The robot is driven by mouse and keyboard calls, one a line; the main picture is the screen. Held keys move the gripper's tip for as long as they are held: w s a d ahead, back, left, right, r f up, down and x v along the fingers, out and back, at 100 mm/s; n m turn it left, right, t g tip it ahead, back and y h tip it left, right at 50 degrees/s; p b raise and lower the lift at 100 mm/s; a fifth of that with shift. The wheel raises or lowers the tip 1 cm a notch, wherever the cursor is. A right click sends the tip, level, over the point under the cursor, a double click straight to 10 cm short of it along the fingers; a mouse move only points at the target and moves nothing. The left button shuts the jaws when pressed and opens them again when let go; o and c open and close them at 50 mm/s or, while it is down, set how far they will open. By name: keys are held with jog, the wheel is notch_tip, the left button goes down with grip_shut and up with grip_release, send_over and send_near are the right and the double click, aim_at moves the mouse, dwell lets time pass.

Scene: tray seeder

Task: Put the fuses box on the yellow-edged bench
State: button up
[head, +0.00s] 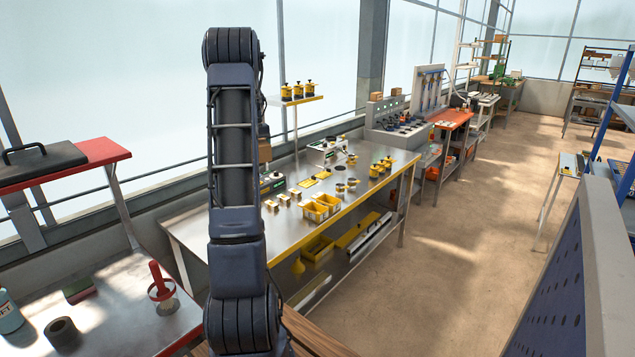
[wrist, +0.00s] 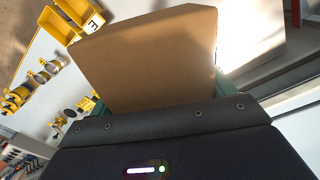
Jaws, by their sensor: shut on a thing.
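A brown cardboard box (wrist: 150,55) fills the upper middle of the wrist view, and my gripper (wrist: 155,105) is shut on it. No label shows on its visible face, so I cannot read whether it says fuses. A small brown part of the box (head: 265,150) shows in the head view beside my arm, above the bench. The yellow-edged bench (head: 350,196) has a grey metal top and a yellow front edge. In the wrist view the bench top (wrist: 105,70) lies beyond the box. My arm hides the rest of the gripper in the head view.
Yellow bins (head: 320,207), small boxes, yellow-capped jars (head: 380,165) and a grey device (head: 327,150) stand on the bench. Bare metal shows at its left end and along its front right. A small shelf (head: 295,100) with yellow bottles rises behind. Open floor lies right.

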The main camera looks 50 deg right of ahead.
jog(key=w+a+f+n, duration=0.2)
jog(key=w+a+f, duration=0.15)
jog(key=w, duration=0.35)
jog(key=w+a+f+n, duration=0.2)
jog(key=w+f+n, duration=0.15)
jog(key=w, duration=0.45)
jog(key=shift+m, duration=0.45)
jog(key=f, duration=2.1)
jog(key=shift+s+d, duration=0.15)
jog(key=shift+d, duration=0.05)
jog(key=shift+f, duration=0.1)
jog(key=o, duration=1)
jog(key=shift+o, duration=0.3)
